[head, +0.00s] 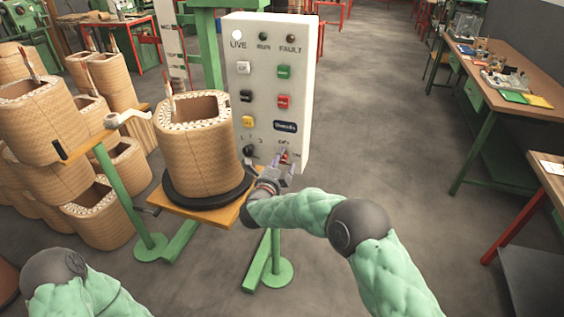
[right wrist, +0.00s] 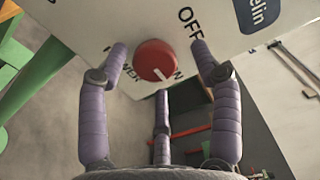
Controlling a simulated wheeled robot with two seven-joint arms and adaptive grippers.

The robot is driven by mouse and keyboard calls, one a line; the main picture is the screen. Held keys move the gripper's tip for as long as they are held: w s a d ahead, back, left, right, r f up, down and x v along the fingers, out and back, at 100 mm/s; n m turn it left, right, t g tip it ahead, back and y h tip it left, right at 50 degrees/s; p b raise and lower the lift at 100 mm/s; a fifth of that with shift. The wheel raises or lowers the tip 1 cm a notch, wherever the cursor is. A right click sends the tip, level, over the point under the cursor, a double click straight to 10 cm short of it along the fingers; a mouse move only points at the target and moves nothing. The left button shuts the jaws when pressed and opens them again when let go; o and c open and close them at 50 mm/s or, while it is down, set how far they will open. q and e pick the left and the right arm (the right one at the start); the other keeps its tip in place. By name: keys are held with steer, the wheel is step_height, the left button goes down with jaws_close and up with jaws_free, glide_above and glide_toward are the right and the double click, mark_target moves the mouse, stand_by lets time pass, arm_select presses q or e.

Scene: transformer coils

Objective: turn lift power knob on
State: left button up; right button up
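The red power knob (right wrist: 156,61) is on the white control panel (head: 265,95), low on its front. In the right wrist view "OFF" is printed above right of it, and part of "POWER" and an "N" show beside it. A white mark on the knob points to the lower right in that view. My right gripper (head: 279,166) is at the panel's lower front. In the right wrist view its purple fingers are spread on both sides of the knob, with visible gaps. A third finger is below it. My left gripper is out of view.
A large wound coil (head: 197,138) stands on a black disc (head: 207,193) over a wooden platform (head: 190,213), just left of my right gripper. More coils (head: 42,115) are stacked at the left. The floor (head: 385,120) right of the panel is clear up to the workbench (head: 500,95).

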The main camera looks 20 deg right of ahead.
steer(key=v, duration=1.1)
steer(key=shift+s+a, duration=0.25)
steer(key=shift+s, duration=0.05)
